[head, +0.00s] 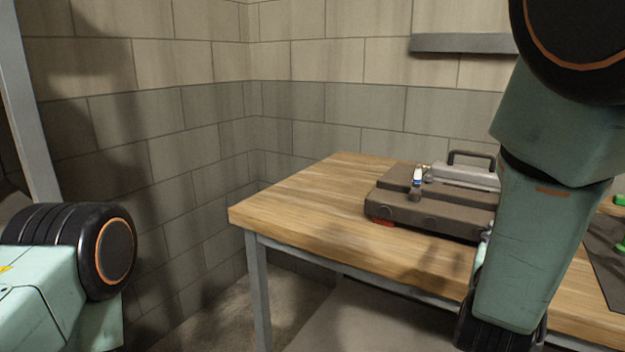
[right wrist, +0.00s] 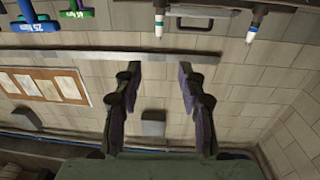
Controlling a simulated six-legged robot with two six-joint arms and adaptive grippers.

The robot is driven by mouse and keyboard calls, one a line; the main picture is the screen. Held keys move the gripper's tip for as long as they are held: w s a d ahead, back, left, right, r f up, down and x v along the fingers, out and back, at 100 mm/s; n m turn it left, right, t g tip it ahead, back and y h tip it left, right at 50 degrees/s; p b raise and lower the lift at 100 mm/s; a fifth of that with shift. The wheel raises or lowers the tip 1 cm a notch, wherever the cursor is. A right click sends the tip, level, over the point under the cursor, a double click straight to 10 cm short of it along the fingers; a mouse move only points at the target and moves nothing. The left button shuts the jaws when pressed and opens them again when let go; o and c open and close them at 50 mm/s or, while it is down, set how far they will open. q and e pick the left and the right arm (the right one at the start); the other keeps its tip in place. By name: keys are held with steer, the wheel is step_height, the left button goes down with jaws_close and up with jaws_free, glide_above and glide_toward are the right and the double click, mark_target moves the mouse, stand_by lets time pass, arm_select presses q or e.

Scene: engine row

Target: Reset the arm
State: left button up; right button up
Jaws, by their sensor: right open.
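My right gripper (right wrist: 158,70) shows in the right wrist view with its two dark fingers spread wide apart. It is open, with nothing between the fingers and wall behind them. In the head view my right arm fills the right side, but its gripper is hidden or out of frame. Part of my left arm shows at the lower left of the head view; the left gripper is out of frame.
A wooden workbench (head: 300,200) stands against block walls. A dark brown case-like unit (head: 425,215) with a small white-and-blue piece (head: 417,177) sits on it. A dark mat (head: 605,245) lies right of my arm. Green and blue tools (right wrist: 45,22) show in the right wrist view.

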steer(key=s+a+f+n+g+y, duration=0.3)
steer(key=s+f+y, duration=0.1)
steer(key=f, duration=0.7)
steer(key=s+a+f+n+g+y, duration=0.2)
steer(key=s+a+f+g+y, duration=0.15)
steer(key=f, duration=0.65)
steer(key=s+f+g+y, duration=0.1)
steer(key=s+f+g, duration=0.1)
steer(key=s+f, duration=0.4)
steer(key=s+a+f+n+g+y, duration=0.1)
steer(key=s+f+g, duration=0.2)
steer(key=s, duration=0.9)
steer(key=s+a+f+g+y, duration=0.1)
steer(key=s+f+g, duration=0.2)
steer(key=s+f, duration=0.5)
steer(key=shift+s+a+f+n, duration=0.3)
steer(key=shift+s+f, duration=0.1)
steer(key=shift+s, duration=0.2)
steer(key=shift+s, duration=0.15)
